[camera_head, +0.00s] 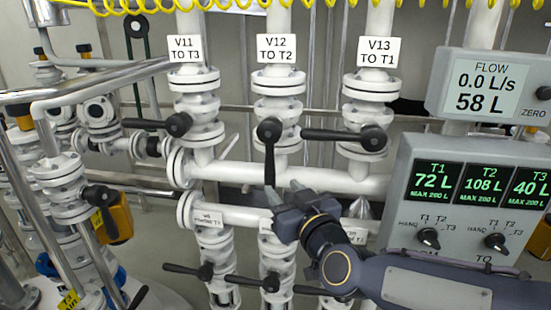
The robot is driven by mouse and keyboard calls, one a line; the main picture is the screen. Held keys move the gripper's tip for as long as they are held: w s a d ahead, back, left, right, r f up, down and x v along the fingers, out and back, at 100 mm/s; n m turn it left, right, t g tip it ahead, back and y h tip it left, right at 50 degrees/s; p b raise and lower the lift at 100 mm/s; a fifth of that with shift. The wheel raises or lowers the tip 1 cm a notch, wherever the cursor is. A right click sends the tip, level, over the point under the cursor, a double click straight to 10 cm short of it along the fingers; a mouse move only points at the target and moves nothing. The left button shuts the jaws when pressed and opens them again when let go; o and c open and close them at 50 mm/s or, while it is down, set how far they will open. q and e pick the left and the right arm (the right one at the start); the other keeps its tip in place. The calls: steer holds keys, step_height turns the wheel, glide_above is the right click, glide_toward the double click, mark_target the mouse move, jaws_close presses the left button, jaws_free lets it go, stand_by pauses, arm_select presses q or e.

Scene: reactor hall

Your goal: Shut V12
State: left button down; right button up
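The valve V12 (269,130) sits on the middle pipe under the label "V12 TO T2" (277,49). Its black lever points straight down, along the pipe. My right gripper (281,188) reaches in from the lower right, with its fingertips at the lower end of this lever. The fingers look spread apart; I cannot tell whether they touch the lever. My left gripper is not in view.
Valves V11 (179,125) and V13 (373,138) flank V12, their levers pointing left across the pipes. The flow meter (488,85) reads 0.0 L/s and 58 L. The tank panel (465,194) shows T1 72, T2 108, T3 40. Horizontal pipes run below V12.

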mark_target(272, 176)
steer(key=shift+x, duration=0.85)
steer(key=p+x, duration=0.1)
steer(key=x, duration=0.5)
steer(key=shift+r, duration=0.1)
jaws_close()
